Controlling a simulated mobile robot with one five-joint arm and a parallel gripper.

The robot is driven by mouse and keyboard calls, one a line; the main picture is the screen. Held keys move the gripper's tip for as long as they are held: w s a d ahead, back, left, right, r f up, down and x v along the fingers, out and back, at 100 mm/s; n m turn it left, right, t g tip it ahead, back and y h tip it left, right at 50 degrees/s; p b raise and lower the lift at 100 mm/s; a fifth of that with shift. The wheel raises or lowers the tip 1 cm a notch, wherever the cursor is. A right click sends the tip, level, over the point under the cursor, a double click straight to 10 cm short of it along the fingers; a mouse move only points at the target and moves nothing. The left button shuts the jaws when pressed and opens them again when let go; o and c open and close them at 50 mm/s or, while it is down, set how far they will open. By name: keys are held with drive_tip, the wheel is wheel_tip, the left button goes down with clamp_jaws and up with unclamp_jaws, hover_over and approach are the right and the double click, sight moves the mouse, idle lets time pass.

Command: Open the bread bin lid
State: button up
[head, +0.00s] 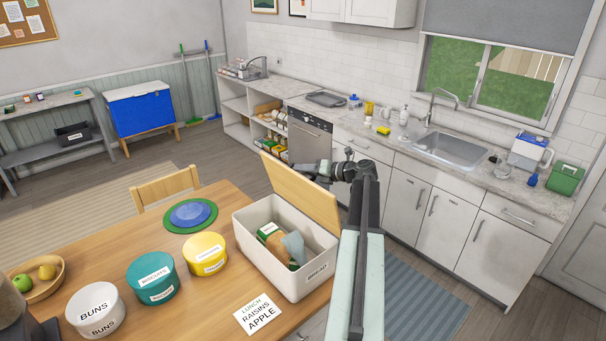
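The bread bin (262,252) is a cream box marked BREAD on the wooden table, in the head view. Its light wooden lid (300,188) stands raised, nearly upright along the bin's far right side. The bin is open at the top, and a bread bag (272,238) and a grey-blue item (293,247) show inside. My gripper (308,170) is at the lid's upper edge, on its far side. The lid partly hides the fingertips, so I cannot tell whether they touch it or are open or shut.
White BUNS (96,309), teal BISCUITS (152,278) and yellow (204,254) tins stand left of the bin. A lunch note (258,314) lies in front. A chair (166,187) is at the table's far side. The counter with a sink (452,149) runs behind; floor lies between.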

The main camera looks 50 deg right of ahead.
drive_tip(key=shift+w, duration=0.15)
clamp_jaws()
idle(1.4)
